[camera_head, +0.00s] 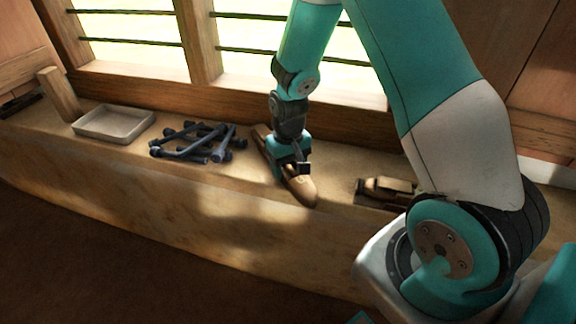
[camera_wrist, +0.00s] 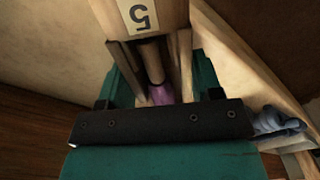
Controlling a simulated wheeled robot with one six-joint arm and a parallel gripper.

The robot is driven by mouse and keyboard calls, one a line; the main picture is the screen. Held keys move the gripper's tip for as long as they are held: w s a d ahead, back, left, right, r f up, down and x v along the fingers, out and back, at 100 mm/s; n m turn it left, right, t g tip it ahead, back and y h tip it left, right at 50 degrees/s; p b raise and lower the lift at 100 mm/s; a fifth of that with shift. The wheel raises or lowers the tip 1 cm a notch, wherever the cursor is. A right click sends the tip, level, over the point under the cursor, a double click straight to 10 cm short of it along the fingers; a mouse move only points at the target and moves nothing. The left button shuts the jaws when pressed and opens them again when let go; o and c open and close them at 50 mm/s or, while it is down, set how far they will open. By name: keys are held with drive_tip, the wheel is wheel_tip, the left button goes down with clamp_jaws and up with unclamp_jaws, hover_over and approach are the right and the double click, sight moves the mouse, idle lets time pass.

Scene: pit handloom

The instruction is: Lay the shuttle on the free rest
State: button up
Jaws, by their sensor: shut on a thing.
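The wooden shuttle (camera_head: 302,188) is long, with pointed ends, and lies slantwise across the earthen ledge in the head view. My gripper (camera_head: 291,168) is shut on its middle from above. In the wrist view the shuttle (camera_wrist: 150,14) carries a label "5", and a bobbin with purple thread shows in its hollow between my teal fingers (camera_wrist: 160,82). I cannot tell whether the shuttle touches the ledge or hangs just above it. A brown wooden piece with dark parts (camera_head: 382,189) sits right of it, partly hidden by my arm; I cannot tell whether it is a rest.
The ledge (camera_head: 130,170) runs below the barred window. Left of the shuttle lie several dark blue rods (camera_head: 195,143) in a heap, then a shallow pale tray (camera_head: 113,124) and an upright wooden post (camera_head: 60,95). Some ledge is bare between shuttle and brown piece.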

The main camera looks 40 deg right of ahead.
drive_tip(key=shift+f, duration=0.1)
drive_tip(key=o, duration=1.1)
